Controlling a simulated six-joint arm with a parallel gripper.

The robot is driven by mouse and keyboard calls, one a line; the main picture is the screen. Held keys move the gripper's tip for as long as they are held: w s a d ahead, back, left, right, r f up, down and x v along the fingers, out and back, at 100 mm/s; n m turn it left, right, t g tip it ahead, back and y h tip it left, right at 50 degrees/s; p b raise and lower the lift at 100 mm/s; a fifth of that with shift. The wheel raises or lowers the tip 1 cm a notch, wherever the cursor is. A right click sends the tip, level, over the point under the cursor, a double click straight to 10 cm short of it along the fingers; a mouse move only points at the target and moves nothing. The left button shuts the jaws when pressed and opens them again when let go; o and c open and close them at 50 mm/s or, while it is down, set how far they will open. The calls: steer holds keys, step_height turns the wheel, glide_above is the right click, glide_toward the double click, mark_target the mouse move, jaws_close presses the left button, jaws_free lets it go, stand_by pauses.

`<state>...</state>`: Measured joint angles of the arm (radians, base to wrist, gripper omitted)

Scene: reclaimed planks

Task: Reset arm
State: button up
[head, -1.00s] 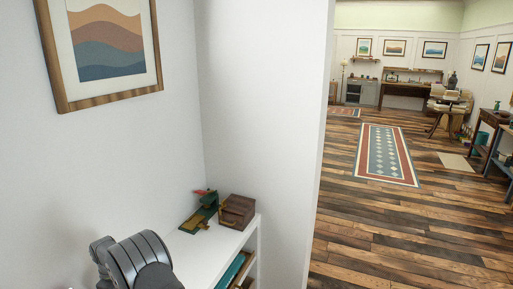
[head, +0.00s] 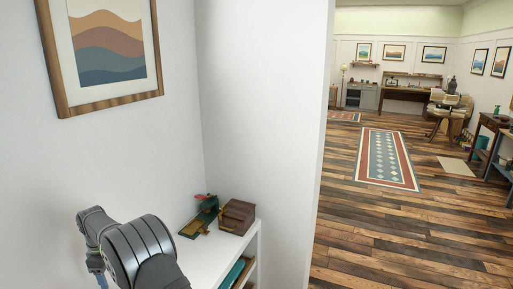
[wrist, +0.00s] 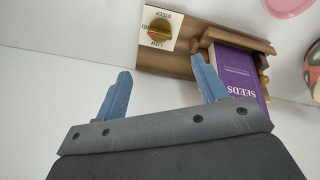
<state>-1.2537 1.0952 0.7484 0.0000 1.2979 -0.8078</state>
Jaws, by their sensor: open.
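My gripper (wrist: 162,88) shows in the wrist view with its two blue fingers spread wide apart and nothing between them. It is over a white surface (wrist: 60,85). Beyond the right finger is a wooden box (wrist: 178,66) with a dial (wrist: 161,30) on a white label reading "STEEP" and "LOW". A purple seeds box (wrist: 238,72), marked "SEEDS", sits in the box's wooden slot; the right finger overlaps its edge in the picture, and I cannot tell whether they touch. In the head view my arm rises at the lower left; its fingers are not visible there.
In the head view a white shelf (head: 205,262) holds a green and brown object (head: 200,218) and a brown wooden box (head: 237,216) against the wall. A framed picture (head: 108,42) hangs above. The plank floor to the right has a patterned rug (head: 386,158) and open room.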

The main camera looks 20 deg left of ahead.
steer(key=shift+s+a+r+m+t+y, duration=0.1)
steer(key=shift+s+a+r+m+y, duration=0.1)
steer(key=shift+r+m+y, duration=0.3)
steer(key=shift+s+a+r+m+t+y, duration=0.1)
steer(key=shift+s+r+y, duration=0.15)
steer(key=shift+r, duration=0.45)
steer(key=shift+s+a+r+m+t+y, duration=0.1)
steer(key=shift+s+a+r+m+y, duration=0.1)
steer(key=shift+r+m+y, duration=0.3)
steer(key=shift+r, duration=0.1)
